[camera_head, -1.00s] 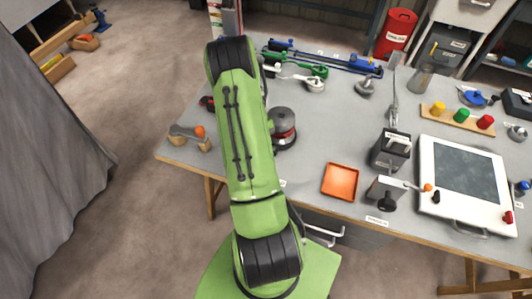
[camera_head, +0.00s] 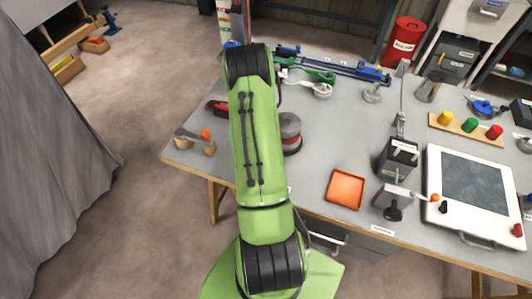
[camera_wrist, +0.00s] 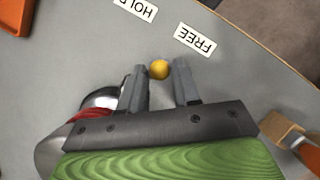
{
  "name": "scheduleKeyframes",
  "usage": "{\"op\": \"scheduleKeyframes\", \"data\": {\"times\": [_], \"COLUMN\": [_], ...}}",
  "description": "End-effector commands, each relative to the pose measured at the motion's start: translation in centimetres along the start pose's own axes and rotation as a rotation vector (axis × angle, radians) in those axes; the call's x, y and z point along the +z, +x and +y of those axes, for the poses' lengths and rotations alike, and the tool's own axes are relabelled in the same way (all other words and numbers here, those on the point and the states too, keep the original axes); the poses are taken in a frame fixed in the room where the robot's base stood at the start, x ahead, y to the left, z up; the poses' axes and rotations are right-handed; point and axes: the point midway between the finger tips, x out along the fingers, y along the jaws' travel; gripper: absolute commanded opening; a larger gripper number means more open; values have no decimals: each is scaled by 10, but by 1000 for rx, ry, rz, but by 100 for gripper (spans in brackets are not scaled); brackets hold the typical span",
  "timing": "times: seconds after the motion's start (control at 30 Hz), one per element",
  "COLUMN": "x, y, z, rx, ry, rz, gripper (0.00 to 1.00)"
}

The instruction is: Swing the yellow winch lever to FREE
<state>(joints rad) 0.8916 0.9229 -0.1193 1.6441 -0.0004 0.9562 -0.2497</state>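The winch lever's yellow ball knob (camera_wrist: 159,69) shows in the wrist view, between the tips of my gripper (camera_wrist: 161,75). The fingers are apart, with the knob close to the left finger and a gap to the right one. I cannot tell whether the left finger touches it. The lever's shaft is hidden under the gripper. The FREE label (camera_wrist: 195,40) lies up and right of the knob, and the HOLD label (camera_wrist: 136,8) up and left. The winch drum (camera_head: 289,133), grey with a red band, is partly behind my arm; it also shows in the wrist view (camera_wrist: 98,102).
An orange tray (camera_head: 345,189) lies right of the drum. A wooden piece with an orange ball (camera_head: 207,146) stands at the bench's left end. Blue and green clamps (camera_head: 330,66) lie at the back. A white framed panel (camera_head: 470,238) lies at the right.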

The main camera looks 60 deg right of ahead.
Motion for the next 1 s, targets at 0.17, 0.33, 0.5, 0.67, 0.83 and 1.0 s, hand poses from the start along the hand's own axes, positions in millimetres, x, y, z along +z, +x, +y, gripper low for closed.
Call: {"op": "scheduleKeyframes", "data": {"times": [0.17, 0.33, 0.5, 0.67, 0.83, 1.0], "x": [0, 1, 0, 0, 0, 0], "y": [0, 1, -14, -58, -107, -144], "z": [0, 0, 0, 0, 0, 0], "rx": [0, 0, 0, 2, 2, 0], "ry": [-1, -1, -1, -1, -2, -2], "rz": [-2, -3, 0, 4, 4, 1], "gripper": [50, 50, 50, 50, 50, 50]}}
